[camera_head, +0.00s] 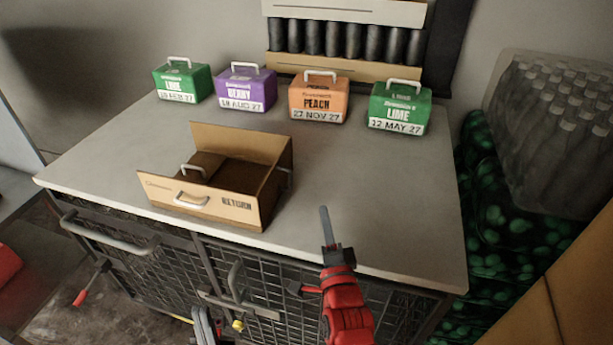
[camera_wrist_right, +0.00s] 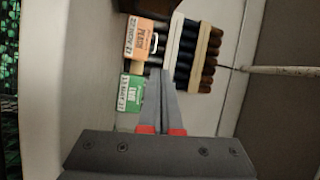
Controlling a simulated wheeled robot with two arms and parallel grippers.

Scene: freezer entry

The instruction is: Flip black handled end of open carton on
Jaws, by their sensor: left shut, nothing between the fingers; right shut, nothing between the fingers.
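The open tan carton (camera_head: 238,209) stands on the grey worktop, left of centre. Its top is open, its back and right panels stand up, and its inside is shadowed. The front wall has a pale handle (camera_head: 190,203) and the word RETURN. Another pale handle (camera_head: 193,171) shows at its left inside. I cannot make out which end has a black handle. My right gripper (camera_head: 325,220) is shut and empty, apart from the carton at its right; its fingers show in the wrist view (camera_wrist_right: 165,95).
Green, purple, orange and green boxes (camera_head: 318,99) with handles line the worktop's back. A rack of dark cylinders (camera_head: 345,40) stands behind. Worktop right of the carton is clear. Cabinet handles (camera_head: 110,236) project in front. Wrapped bottles (camera_head: 550,130) stand at right.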

